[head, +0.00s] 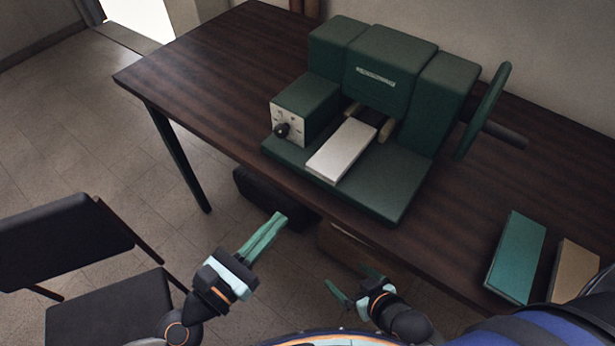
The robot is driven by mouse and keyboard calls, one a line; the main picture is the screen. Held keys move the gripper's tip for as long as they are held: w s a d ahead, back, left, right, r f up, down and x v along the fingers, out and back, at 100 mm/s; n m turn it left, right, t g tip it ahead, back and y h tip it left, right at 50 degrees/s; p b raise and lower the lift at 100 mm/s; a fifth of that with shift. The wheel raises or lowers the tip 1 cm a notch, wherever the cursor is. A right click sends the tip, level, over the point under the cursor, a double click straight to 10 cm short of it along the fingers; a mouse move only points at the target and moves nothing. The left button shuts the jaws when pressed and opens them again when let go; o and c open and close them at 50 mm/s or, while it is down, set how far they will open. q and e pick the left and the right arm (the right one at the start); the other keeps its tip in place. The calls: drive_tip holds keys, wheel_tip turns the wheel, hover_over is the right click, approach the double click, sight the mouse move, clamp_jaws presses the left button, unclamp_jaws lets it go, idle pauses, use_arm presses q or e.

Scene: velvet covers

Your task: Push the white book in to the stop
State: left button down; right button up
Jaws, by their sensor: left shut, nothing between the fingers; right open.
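The white book (342,150) lies flat on the base of a dark green machine (371,188). Its far end is between two pale guides (385,130) under the machine's front block. Its near end rests on the green base plate. I cannot tell how far it is from the stop, which is hidden. My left gripper (275,225) is shut and empty, in front of the table's edge and below the book in the picture. My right gripper (352,283) is open and empty, also short of the table edge. Neither gripper touches the book.
A small box with a black knob (282,129) stands left of the book. A green handwheel (484,112) is on the machine's right. A teal book (516,257) and a tan book (573,270) lie at the table's right. The table's left part (215,75) is clear. A black chair (65,245) stands left.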

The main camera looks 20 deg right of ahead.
use_arm(q)
drive_tip(key=p, duration=0.2)
approach(339, 152)
drive_tip(key=shift+w+d+f, duration=0.1)
use_arm(e)
drive_tip(key=shift+r, duration=1.05)
use_arm(q)
drive_tip(key=b+x, duration=0.2)
drive_tip(key=x, duration=0.7)
drive_tip(key=shift+w+d+f, duration=0.15)
drive_tip(key=shift+w+d, duration=0.2)
use_arm(e)
drive_tip(key=shift+w+d+f, duration=0.55)
drive_tip(key=shift+d+f, duration=0.05)
drive_tip(key=shift+f, duration=0.2)
use_arm(q)
drive_tip(key=shift+a, duration=0.1)
